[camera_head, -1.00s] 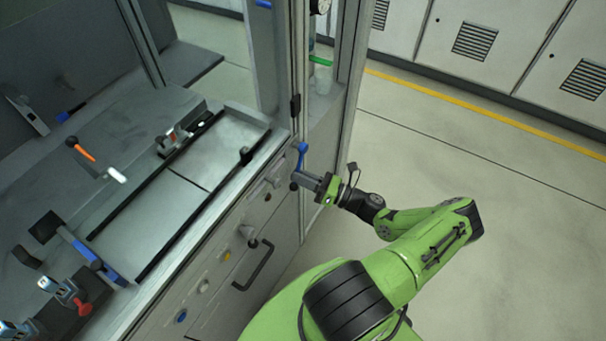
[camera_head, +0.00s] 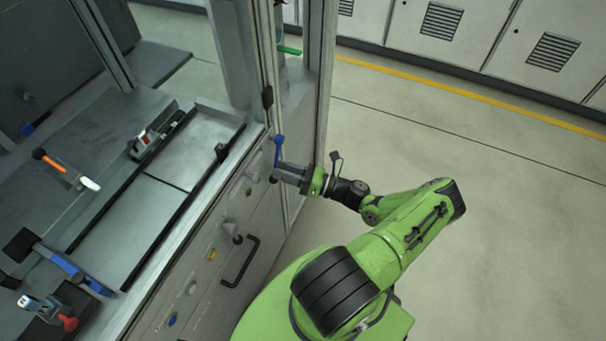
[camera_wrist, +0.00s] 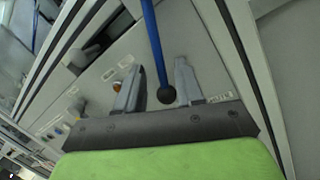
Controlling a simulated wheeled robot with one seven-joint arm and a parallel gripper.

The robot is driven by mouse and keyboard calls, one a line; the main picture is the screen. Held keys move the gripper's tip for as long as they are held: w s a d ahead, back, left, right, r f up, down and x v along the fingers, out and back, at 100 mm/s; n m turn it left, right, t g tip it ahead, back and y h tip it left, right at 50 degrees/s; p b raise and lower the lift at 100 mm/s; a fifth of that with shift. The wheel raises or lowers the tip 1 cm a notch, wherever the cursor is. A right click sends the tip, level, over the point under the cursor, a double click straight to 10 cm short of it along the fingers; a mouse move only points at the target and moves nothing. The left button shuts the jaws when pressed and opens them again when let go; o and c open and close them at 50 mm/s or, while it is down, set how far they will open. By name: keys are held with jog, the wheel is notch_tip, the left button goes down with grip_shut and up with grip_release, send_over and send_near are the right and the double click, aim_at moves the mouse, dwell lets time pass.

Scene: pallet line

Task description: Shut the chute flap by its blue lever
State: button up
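The blue lever (camera_head: 278,150) stands roughly upright at the far end of the cabinet's front panel, close to a metal post. In the wrist view the lever (camera_wrist: 155,40) is a blue rod with a dark ball at its lower end. My gripper (camera_head: 279,172) is at the lever's lower part. In the wrist view my gripper (camera_wrist: 160,84) has its two fingers apart, with the ball end between them and gaps on both sides. I cannot make out the chute flap for certain.
The front panel carries a black handle (camera_head: 241,262) and several knobs and buttons. The metal post (camera_head: 320,90) stands just beyond the lever. A bench above the panel holds a blue-barred fixture (camera_head: 75,270) and an orange-and-white tool (camera_head: 65,170). The floor (camera_head: 480,220) at right is clear.

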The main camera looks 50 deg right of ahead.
jog(key=b+v, duration=0.1)
jog(key=v, duration=1.3)
jog(key=shift+s, duration=0.2)
